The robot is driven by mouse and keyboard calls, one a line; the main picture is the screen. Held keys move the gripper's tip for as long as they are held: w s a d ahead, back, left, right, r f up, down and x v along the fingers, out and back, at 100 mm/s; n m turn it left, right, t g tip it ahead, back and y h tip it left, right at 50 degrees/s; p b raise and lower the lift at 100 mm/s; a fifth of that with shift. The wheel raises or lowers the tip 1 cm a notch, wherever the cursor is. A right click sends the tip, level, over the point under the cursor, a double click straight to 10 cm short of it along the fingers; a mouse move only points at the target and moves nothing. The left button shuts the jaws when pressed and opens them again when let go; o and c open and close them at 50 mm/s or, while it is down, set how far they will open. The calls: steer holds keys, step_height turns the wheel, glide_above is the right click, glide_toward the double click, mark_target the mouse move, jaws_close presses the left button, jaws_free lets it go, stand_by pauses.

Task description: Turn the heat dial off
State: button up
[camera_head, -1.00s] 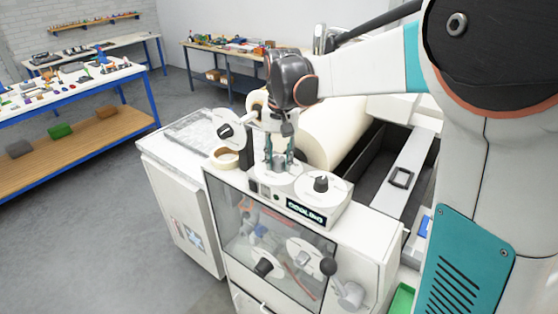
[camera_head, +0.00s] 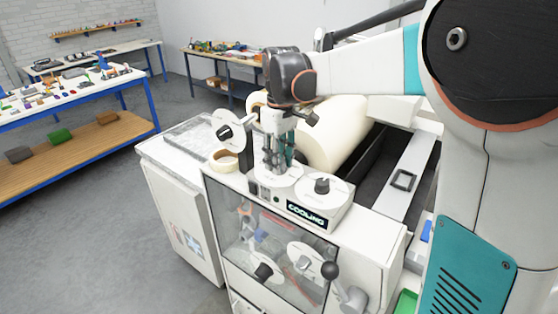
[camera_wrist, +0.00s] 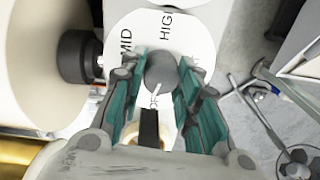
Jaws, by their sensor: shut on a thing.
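The heat dial is a white round plate (camera_wrist: 190,32) with a grey knob (camera_wrist: 159,72) at its middle. In the wrist view its rim reads MID and HIGH, with part of OFF below the knob; a fourth label is mostly hidden. A light pointer line on the knob slants down-left toward the OFF letters. My gripper (camera_wrist: 161,80) is shut on the knob, with one teal finger on each side. In the head view my gripper (camera_head: 276,168) reaches down onto the left dial plate (camera_head: 279,182) of the machine's top panel; the knob is hidden there.
A second dial (camera_head: 322,186) sits just right, above the COOLING sign (camera_head: 306,214). A tape roll (camera_head: 223,160) and an upright dial (camera_head: 228,132) stand left. A large cream roll (camera_head: 335,135) lies behind. A ball-ended lever (camera_head: 330,270) sticks out at the front.

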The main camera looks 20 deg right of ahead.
steer(key=shift+n, duration=1.5)
steer(key=o, duration=1.1)
steer(key=shift+w, duration=0.1)
step_height(320, 180, up, 12)
steer(key=shift+w+d, duration=0.1)
steer(key=shift+f, duration=0.1)
